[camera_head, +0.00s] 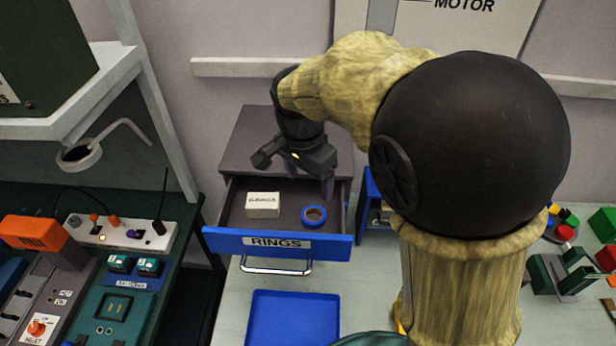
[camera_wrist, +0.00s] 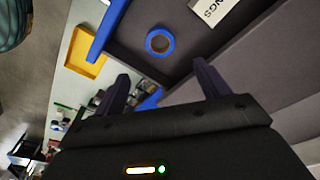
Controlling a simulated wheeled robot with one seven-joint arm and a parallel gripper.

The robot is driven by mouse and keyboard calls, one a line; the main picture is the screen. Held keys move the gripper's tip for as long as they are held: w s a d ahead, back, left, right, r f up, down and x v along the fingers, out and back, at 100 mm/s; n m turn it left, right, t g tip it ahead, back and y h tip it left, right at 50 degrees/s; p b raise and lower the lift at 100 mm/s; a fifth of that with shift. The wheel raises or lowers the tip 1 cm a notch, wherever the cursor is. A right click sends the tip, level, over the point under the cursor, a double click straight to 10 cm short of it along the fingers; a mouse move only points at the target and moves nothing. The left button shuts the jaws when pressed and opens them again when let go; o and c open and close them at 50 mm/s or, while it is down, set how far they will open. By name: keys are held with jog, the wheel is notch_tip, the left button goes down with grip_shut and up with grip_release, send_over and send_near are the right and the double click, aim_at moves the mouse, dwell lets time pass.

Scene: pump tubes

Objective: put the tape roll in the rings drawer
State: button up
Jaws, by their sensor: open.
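The tape roll (camera_head: 314,215) is a blue ring with a brown inner band. It lies flat on the floor of the open drawer labelled RINGS (camera_head: 276,244), near its front right corner. It also shows in the wrist view (camera_wrist: 160,41), lying beyond my fingertips. My gripper (camera_head: 295,178) is above the back part of the drawer, open and empty, apart from the tape roll. In the wrist view its two dark fingers (camera_wrist: 160,88) are spread wide with nothing between them.
A white labelled box (camera_head: 263,205) lies in the drawer left of the tape roll. A blue tray (camera_head: 291,318) sits on the bench in front of the drawer. A power strip (camera_head: 122,233) and devices stand at left. Coloured blocks (camera_head: 565,233) lie at right.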

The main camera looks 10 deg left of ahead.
dwell(0.4)
jog(key=s+d+f+n, duration=0.2)
jog(key=d+f, duration=0.1)
jog(key=d, duration=0.4)
jog(key=s+d+f+n+t, duration=0.1)
jog(key=s+d+f+n, duration=0.1)
jog(key=d, duration=0.5)
jog(key=s+d+f+n, duration=0.2)
jog(key=s+d+f, duration=0.1)
jog(key=d, duration=0.4)
jog(key=shift+s+f+n+y, duration=0.35)
jog(key=shift+s+n+y, duration=0.05)
jog(key=shift+s, duration=0.1)
jog(key=shift+d, duration=0.1)
notch_tip(320, 180, down, 5)
jog(key=b, duration=0.4)
jog(key=shift+r+b, duration=0.1)
jog(key=shift+b, duration=0.3)
